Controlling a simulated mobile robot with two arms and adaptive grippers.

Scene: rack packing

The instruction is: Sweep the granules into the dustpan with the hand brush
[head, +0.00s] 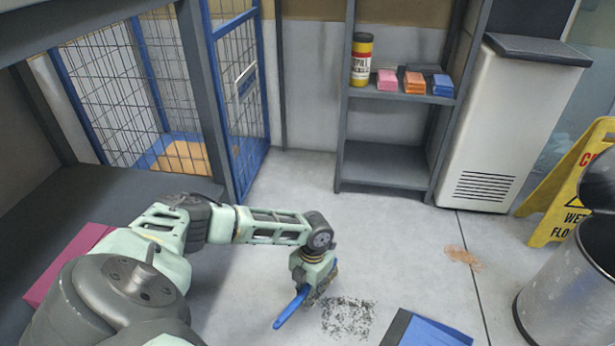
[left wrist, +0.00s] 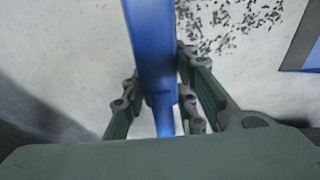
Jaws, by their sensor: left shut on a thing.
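My left gripper (head: 318,275) reaches down to the floor and is shut on the hand brush (head: 291,307), whose blue handle sticks out to the lower left. In the left wrist view the brush (left wrist: 150,50) runs between the fingers of the gripper (left wrist: 158,105). The brush's bristles are hard to make out. Dark granules (head: 347,317) lie scattered on the floor just right of the brush; they also show in the left wrist view (left wrist: 235,20). The blue dustpan (head: 435,332) with a dark front edge lies right of the granules, partly cut off by the frame. My right gripper is not seen.
A grey shelf (head: 385,165) at the back holds a yellow-and-red canister (head: 361,60) and coloured packs. A yellow wet-floor sign (head: 570,180) and a metal bin (head: 580,280) stand at right. A brownish patch (head: 463,257) lies on the floor. Floor behind the granules is clear.

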